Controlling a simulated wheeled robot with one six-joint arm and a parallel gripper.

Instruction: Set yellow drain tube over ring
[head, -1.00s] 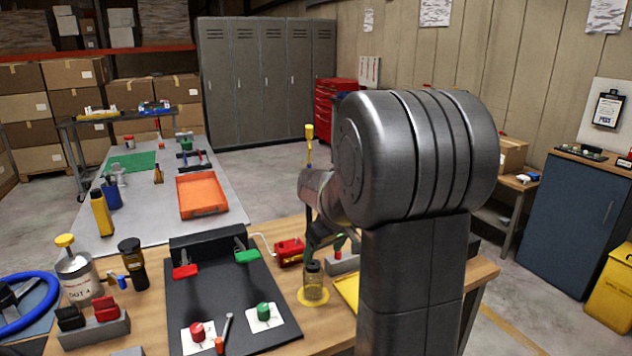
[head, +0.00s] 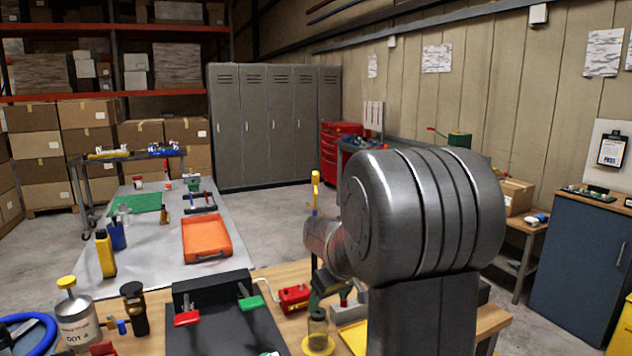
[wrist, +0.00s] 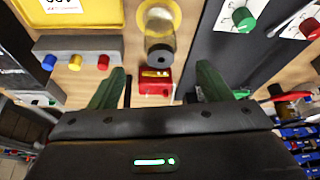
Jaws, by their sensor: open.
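My gripper (wrist: 160,88) is open and empty in the wrist view, its two dark green fingers wide apart. Between and beyond them is a clear jar (wrist: 160,35) with a dark cap, standing on a yellow ring-shaped base (wrist: 175,12). To the left, a grey block (wrist: 110,60) holds a blue, a yellow (wrist: 75,62) and a red round-ended piece in a row. The yellow one may be the drain tube; its length is hidden from this angle.
A red crank box (head: 294,297) stands by the jar. A black board (head: 212,325) with red and green clamps lies to the left. A yellow tray (wrist: 70,15) lies near the grey block. An orange tray (head: 207,238) sits on the further table.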

